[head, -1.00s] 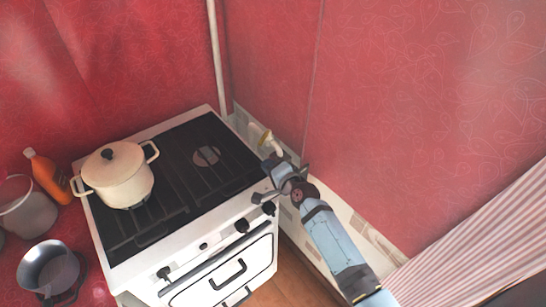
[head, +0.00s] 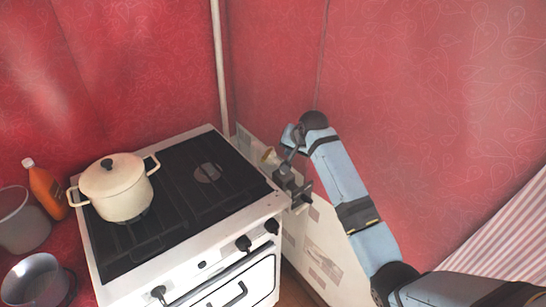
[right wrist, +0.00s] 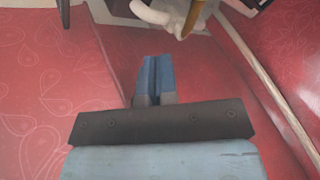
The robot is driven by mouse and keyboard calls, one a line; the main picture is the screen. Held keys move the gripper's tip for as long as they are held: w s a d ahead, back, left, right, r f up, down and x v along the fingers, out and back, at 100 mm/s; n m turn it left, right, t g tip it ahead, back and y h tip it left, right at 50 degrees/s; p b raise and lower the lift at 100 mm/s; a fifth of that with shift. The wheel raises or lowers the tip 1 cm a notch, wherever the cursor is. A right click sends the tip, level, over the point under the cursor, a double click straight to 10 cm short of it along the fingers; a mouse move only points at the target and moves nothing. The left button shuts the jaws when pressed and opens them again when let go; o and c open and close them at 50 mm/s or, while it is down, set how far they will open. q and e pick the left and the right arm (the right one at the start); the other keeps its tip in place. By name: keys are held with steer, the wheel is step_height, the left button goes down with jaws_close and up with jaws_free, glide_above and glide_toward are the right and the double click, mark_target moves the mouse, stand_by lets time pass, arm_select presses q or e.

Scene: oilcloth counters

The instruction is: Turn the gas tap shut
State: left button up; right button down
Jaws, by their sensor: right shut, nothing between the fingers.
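The gas tap shows in the head view as a small yellowish handle (head: 268,155) low by the right wall, just behind the stove's right side; my right arm partly hides it. In the right wrist view the tap's yellow lever (right wrist: 193,17) stands at the top edge against a white curved pipe (right wrist: 160,13), cut off by the frame. My right gripper (head: 300,194) is beside the stove's right edge, on the near side of the tap and apart from it. Its blue fingers (right wrist: 154,78) are together and empty in the right wrist view. My left gripper is not in view.
The white stove (head: 195,262) with black grates stands close on the left of my right gripper. A cream pot (head: 117,190) sits on it. A pale pipe (head: 219,70) runs up the corner.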

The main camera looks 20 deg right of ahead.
mark_target(265, 156)
steer(key=w+a+f, duration=0.4)
steer(key=w+f, duration=0.1)
steer(key=shift+w+f, duration=0.2)
steer(key=shift+f, duration=0.15)
steer(key=shift+a, duration=0.1)
steer(key=a+m+p, duration=0.1)
steer(key=p, duration=0.1)
steer(key=a+m+h+p, duration=0.1)
steer(key=shift+w+r+m+h+p, duration=0.2)
steer(key=shift+w+m+h+p, duration=0.1)
steer(key=shift+w+m+p, duration=0.1)
steer(key=shift+w+a+f+p, duration=0.2)
steer(key=shift+w+a+p, duration=0.35)
steer(key=shift+w+a, duration=0.25)
steer(key=shift+s, duration=0.1)
